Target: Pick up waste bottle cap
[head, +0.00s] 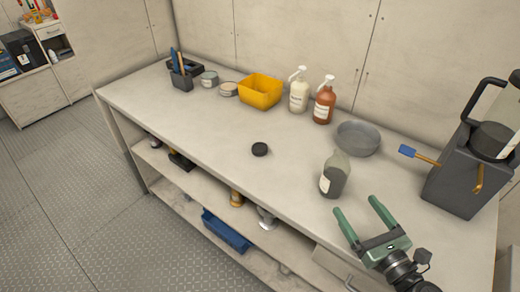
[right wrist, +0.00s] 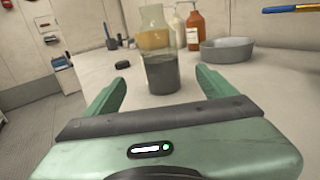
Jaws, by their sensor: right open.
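A small round black cap (head: 260,149) lies flat on the light workbench top (head: 215,129), near its front edge. It also shows in the right wrist view (right wrist: 122,65), small, beyond and left of the bottle. A clear bottle with dark contents (head: 333,176) stands upright on the bench, right of the cap. In the right wrist view the bottle (right wrist: 161,72) stands just beyond my fingertips. My right gripper (head: 361,218) is open and empty at the front right of the bench. It is well to the right of the cap, with the bottle between them. My left gripper is out of view.
A grey bowl (head: 358,139), two pump bottles (head: 311,99), a yellow bin (head: 260,91), tins (head: 209,79) and a dark tool caddy (head: 182,80) line the back. A large grey canister (head: 465,175) stands at right. Bench around the cap is clear.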

